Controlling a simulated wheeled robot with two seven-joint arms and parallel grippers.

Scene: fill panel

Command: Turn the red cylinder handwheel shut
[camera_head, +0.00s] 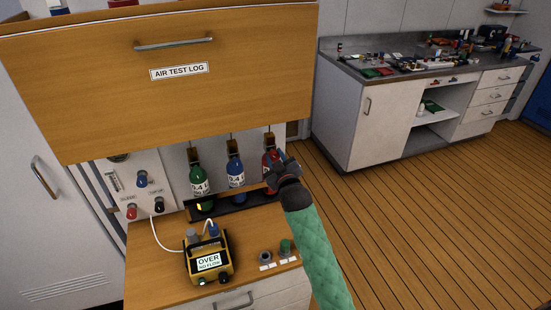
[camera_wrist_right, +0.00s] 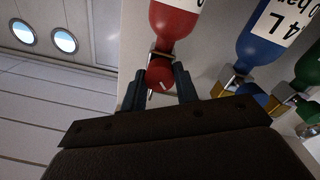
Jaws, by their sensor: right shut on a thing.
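The red cylinder (camera_head: 269,160) is the rightmost of three small gas cylinders under the flap, partly hidden by my right gripper (camera_head: 278,171). In the right wrist view the red cylinder (camera_wrist_right: 174,22) shows at the top, with its metal valve and the round red handwheel (camera_wrist_right: 160,74) at its neck. The handwheel has a short white mark on its face. My right gripper (camera_wrist_right: 160,88) has one finger on each side of the handwheel and is shut on it. My left gripper is not in view.
A blue cylinder (camera_head: 235,172) and a green cylinder (camera_head: 198,178) hang beside the red one. A yellow meter (camera_head: 208,262) reading "OVER" stands on the wooden counter (camera_head: 155,285). The wide wooden flap (camera_head: 225,100) labelled "AIR TEST LOG" overhangs them. The floor at right is clear.

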